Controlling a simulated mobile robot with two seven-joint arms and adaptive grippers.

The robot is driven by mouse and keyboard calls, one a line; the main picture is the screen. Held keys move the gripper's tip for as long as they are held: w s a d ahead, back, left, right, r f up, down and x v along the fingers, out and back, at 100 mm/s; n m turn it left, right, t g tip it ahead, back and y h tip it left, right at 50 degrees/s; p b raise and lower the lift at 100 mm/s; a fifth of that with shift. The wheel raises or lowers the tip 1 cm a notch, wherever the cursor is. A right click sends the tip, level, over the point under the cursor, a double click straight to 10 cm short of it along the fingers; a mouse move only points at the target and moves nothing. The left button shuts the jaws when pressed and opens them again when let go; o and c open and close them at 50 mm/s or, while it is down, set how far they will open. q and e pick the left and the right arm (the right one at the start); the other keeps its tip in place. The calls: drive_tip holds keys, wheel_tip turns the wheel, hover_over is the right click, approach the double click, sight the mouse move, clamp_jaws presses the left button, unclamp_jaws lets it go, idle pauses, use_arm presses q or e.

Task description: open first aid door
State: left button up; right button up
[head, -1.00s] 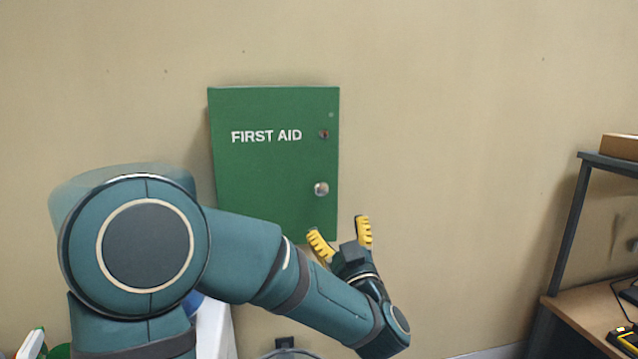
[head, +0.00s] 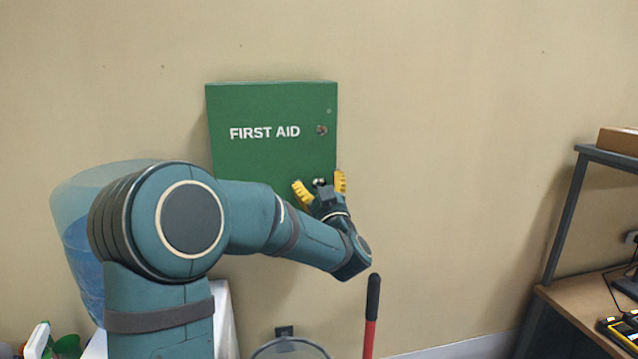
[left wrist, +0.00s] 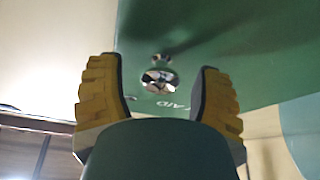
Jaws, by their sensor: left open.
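The green first aid cabinet (head: 265,108) hangs on the wall in the head view, its door shut and its lower part hidden behind my left arm. In the left wrist view the knob (left wrist: 159,80) lies between and beyond the two open yellow-padded fingers (left wrist: 162,100), with a gap on both sides. My right gripper is not in view.
A metal-framed shelf and wooden bench (head: 590,305) stand at the right. A red-handled tool with a black grip (head: 372,310) stands below the gripper. A blue water bottle (head: 80,250) is behind my arm. The wall right of the cabinet is clear.

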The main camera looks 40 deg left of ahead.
use_arm(q)
clamp_jaws()
